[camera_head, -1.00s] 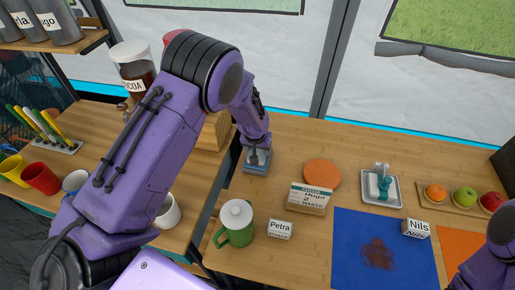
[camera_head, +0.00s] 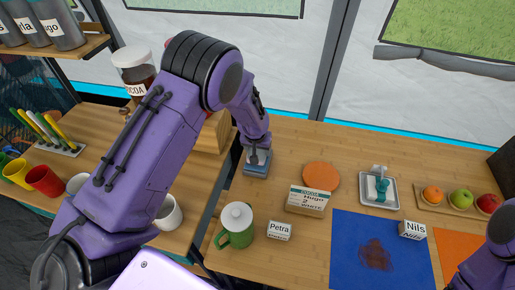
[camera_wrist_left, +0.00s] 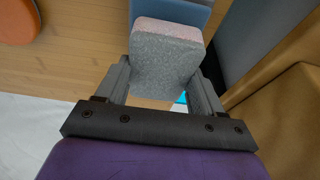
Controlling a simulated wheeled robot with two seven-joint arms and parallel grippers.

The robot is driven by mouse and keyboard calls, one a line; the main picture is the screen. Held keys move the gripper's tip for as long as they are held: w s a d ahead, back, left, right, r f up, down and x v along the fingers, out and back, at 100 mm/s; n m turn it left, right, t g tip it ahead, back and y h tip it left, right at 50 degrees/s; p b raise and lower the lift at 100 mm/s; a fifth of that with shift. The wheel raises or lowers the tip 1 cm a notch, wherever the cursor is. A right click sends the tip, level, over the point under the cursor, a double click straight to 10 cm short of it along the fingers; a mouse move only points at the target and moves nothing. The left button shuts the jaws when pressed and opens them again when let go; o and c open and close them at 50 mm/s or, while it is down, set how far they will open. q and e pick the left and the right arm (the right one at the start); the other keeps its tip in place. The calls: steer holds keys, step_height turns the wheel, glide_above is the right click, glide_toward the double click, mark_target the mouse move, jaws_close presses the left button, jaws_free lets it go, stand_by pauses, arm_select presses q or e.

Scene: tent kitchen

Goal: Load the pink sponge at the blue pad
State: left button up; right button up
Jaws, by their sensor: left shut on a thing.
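My left gripper (camera_head: 257,150) points down at a small blue-grey holder (camera_head: 257,170) near the back left of the right-hand counter. In the left wrist view, its fingers (camera_wrist_left: 165,88) are shut on the sponge (camera_wrist_left: 167,62), a rounded block with a grey face and a pinkish top edge. Part of the blue holder (camera_wrist_left: 180,12) shows just beyond the sponge. I cannot tell whether the sponge still touches it. The blue pad (camera_head: 350,255) lies flat at the front right, with a brown stain on it. My right gripper is out of view.
Between holder and pad stand an orange disc (camera_head: 321,176), a labelled box (camera_head: 308,200), a Petra card (camera_head: 279,231) and a lidded green mug (camera_head: 237,236). A Nils card (camera_head: 412,230) stands at the pad's right edge. A tray with a dispenser (camera_head: 378,203) sits behind the pad.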

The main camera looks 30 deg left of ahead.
mark_target(258, 150)
arm_select(q)
step_height(258, 150, up, 5)
steer(key=p, duration=0.4)
steer(key=shift+r, duration=0.1)
stand_by(0.4)
